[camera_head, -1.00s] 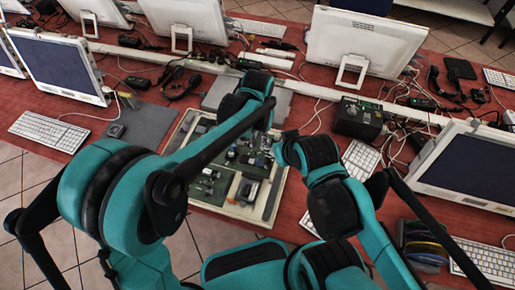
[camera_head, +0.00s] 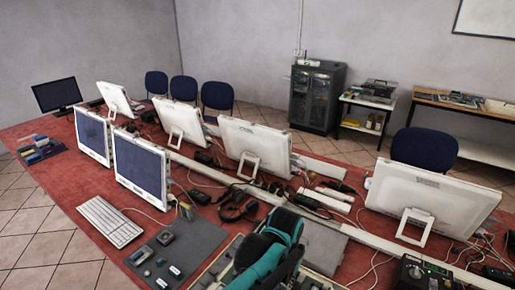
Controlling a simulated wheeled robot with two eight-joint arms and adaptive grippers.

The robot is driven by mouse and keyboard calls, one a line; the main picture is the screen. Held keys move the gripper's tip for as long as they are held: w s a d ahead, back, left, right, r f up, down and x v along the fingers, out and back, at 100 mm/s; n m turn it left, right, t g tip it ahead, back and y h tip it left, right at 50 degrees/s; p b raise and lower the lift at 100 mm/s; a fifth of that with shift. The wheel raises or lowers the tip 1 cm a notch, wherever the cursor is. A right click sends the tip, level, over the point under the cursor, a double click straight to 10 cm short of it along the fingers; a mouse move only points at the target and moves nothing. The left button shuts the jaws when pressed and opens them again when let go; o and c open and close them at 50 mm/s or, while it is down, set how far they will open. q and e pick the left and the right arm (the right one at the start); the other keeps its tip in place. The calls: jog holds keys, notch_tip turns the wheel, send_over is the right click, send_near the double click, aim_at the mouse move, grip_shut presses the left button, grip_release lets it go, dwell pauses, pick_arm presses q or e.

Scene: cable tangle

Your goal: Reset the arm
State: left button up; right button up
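Part of one of my arms (camera_head: 268,250), teal and black, rises from the bottom edge a little right of centre in the head view. It is in front of the board or tray (camera_head: 215,272) on the red table (camera_head: 60,215). It is probably my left arm, but the frame does not show it whole. No gripper fingers show, so neither gripper can be seen. My other arm is out of the picture.
White monitors (camera_head: 252,146) stand along the table with tangled black cables (camera_head: 238,205) between them. A white keyboard (camera_head: 110,221) and a grey mat (camera_head: 178,250) lie at left. A black box (camera_head: 425,274) is at lower right. Chairs and a cabinet (camera_head: 316,97) stand behind.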

pick_arm(q)
jog(key=s+a+r+n+t, duration=0.1)
jog(key=s+a+n+t, duration=0.1)
jog(key=a, duration=0.6)
jog(key=s+a+r+n+t, duration=0.1)
jog(key=s+a, duration=0.3)
jog(key=a, duration=0.5)
jog(key=s+a+r+n+t, duration=0.2)
jog(key=s+a+t, duration=0.1)
jog(key=a, duration=0.6)
jog(key=shift+s+r+n+y, duration=0.15)
jog(key=shift+s+n+y, duration=0.15)
jog(key=shift+s, duration=0.25)
pick_arm(e)
jog(key=shift+r, duration=0.1)
jog(key=shift+c, duration=0.2)
